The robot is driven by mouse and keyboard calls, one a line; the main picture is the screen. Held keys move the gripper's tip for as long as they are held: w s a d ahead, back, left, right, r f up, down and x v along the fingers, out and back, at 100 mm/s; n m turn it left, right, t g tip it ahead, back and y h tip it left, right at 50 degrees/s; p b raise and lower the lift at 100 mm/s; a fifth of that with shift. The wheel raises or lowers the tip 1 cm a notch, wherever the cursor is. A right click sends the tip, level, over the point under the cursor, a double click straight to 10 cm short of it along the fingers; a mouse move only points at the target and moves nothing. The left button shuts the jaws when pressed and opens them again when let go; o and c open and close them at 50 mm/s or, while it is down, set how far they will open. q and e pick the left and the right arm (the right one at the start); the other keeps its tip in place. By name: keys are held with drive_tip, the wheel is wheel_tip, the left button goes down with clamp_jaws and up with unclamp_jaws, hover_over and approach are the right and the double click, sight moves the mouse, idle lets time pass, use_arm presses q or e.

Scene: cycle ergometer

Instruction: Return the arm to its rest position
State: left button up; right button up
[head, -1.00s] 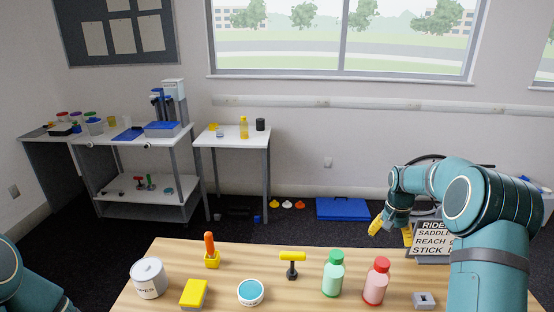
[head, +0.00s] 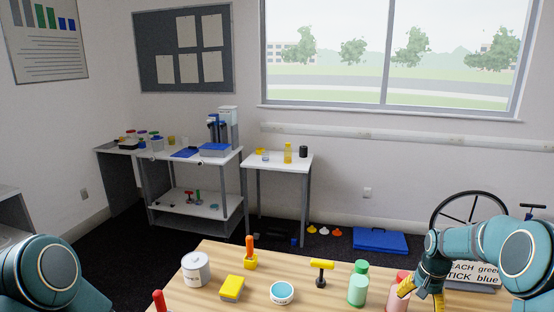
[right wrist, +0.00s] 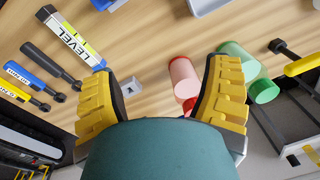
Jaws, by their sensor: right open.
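My right arm reaches in from the right in the head view. Its gripper (head: 422,294), with yellow fingers, points down beside the pink bottle (head: 396,292). In the right wrist view the gripper (right wrist: 163,70) has its fingers wide apart with nothing held between them. The pink bottle (right wrist: 184,76) shows beyond the right finger there, and I cannot tell whether they touch. The green bottle (head: 358,286) stands left of the pink one. Of my left arm, only a teal link shows at the lower left; its gripper is out of view.
The wooden table (head: 210,295) holds a white tin (head: 195,268), yellow block (head: 231,289), teal-topped tub (head: 282,292) and yellow-headed tool (head: 321,272). A sign (head: 474,275) stands behind my right arm. The right wrist view shows a LEVEL-labelled tool (right wrist: 72,40) and several handled tools.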

drive_tip(key=a+f+n, duration=0.1)
drive_tip(key=a+f, duration=0.5)
drive_tip(key=a, duration=0.2)
drive_tip(key=s+a+f+n+y, duration=0.1)
drive_tip(key=s+a+f, duration=0.2)
drive_tip(key=a, duration=0.3)
drive_tip(key=s+a+f+n+y, duration=0.1)
drive_tip(key=s+a+f, duration=0.2)
drive_tip(key=a, duration=0.3)
drive_tip(key=s+a+f+n+t+y, duration=0.1)
drive_tip(key=s+a+f, duration=0.2)
drive_tip(key=s+a, duration=0.2)
drive_tip(key=shift+s+a, duration=0.25)
drive_tip(key=shift+a, duration=0.7)
drive_tip(key=s+a+n, duration=0.2)
drive_tip(key=s+a, duration=0.4)
drive_tip(key=s, duration=0.3)
use_arm(q)
wheel_tip(320, 180, down, 9)
drive_tip(key=b, duration=0.8)
drive_tip(key=shift+w+d, duration=0.2)
drive_tip(key=shift+w, duration=0.05)
use_arm(e)
wheel_tip(320, 180, down, 9)
drive_tip(key=shift+d+r, duration=0.15)
